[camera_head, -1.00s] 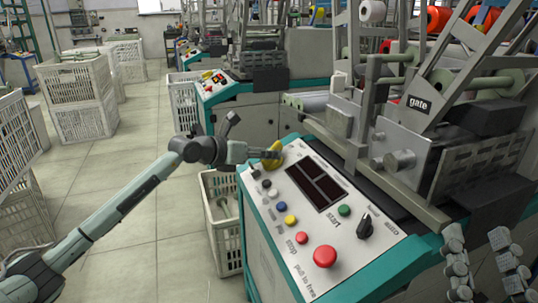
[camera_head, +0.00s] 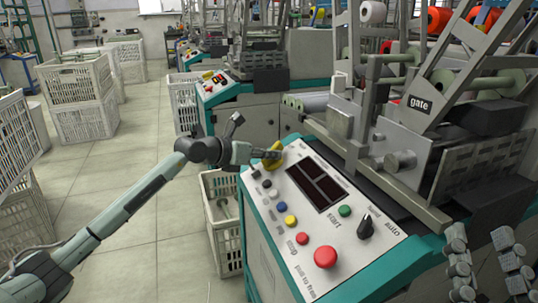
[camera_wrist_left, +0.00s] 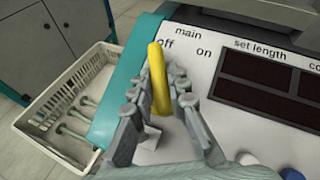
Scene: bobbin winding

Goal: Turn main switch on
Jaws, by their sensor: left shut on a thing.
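The yellow main switch (camera_head: 273,154) sits at the far left corner of the sloped control panel (camera_head: 335,192). In the left wrist view the yellow handle (camera_wrist_left: 158,78) stands between the two fingers, its tip near the printed "Off", with "on" to its right. My left gripper (camera_head: 266,155) is shut on the handle; its fingers (camera_wrist_left: 155,108) hide the handle's lower part. My right gripper (camera_head: 487,262) is at the lower right of the head view, its two fingers apart with nothing between them.
The panel also bears a dark display (camera_head: 316,185), a red stop button (camera_head: 325,257), a green start button (camera_head: 344,211) and a black selector knob (camera_head: 366,226). A white crate (camera_head: 222,215) stands on the floor left of the panel. The machine frame rises behind.

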